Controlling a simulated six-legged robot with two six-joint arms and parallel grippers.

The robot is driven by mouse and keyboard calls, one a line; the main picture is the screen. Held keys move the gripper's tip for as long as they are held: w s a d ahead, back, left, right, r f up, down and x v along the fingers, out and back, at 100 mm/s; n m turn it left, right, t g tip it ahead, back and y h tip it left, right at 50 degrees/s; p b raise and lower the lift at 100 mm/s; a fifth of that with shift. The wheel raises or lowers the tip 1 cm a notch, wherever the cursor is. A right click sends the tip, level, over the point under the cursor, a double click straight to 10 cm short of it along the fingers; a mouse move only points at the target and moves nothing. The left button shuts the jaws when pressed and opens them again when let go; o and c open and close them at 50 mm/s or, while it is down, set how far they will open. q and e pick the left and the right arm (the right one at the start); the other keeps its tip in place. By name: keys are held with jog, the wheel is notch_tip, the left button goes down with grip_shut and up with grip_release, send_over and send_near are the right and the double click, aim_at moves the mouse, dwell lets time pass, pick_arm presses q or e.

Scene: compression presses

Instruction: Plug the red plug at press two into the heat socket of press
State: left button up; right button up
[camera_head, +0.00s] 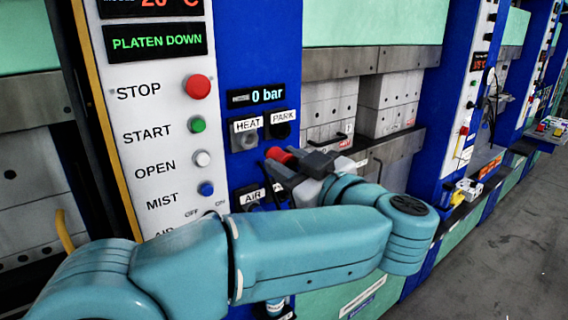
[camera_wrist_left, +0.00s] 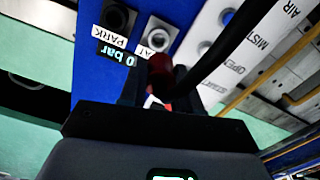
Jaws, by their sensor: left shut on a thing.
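The red plug (camera_head: 278,155) is held in my left gripper (camera_head: 300,160), which is shut on it. In the head view the plug is just right of and below the heat socket (camera_head: 249,139) under the HEAT label. A gap shows between them there. In the left wrist view the red plug (camera_wrist_left: 160,72) sits between my left fingers (camera_wrist_left: 160,92), close to the heat socket (camera_wrist_left: 157,40), whose label is partly covered. A dark cable runs across that view beside the plug. The park socket (camera_head: 281,130) looks empty. My right gripper is out of view.
The white button panel (camera_head: 155,110) with STOP, START, OPEN and MIST buttons stands left of the sockets. An AIR label (camera_head: 250,197) is below them. Grey platen blocks (camera_head: 388,103) are to the right. More presses line the aisle, with open floor (camera_head: 490,255) at the right.

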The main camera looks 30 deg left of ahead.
aim_at(269, 151)
pick_arm(q)
jog(key=shift+d+r, duration=0.1)
jog(key=shift+d, duration=0.15)
jog(key=shift+p+x, duration=0.3)
jog(key=shift+x, duration=1.25)
jog(key=shift+w+a, duration=0.3)
jog(key=shift+a, duration=0.3)
jog(key=shift+x, duration=0.8)
jog(key=shift+p, duration=0.6)
jog(key=shift+p+x, duration=0.45)
jog(key=shift+x, duration=1.05)
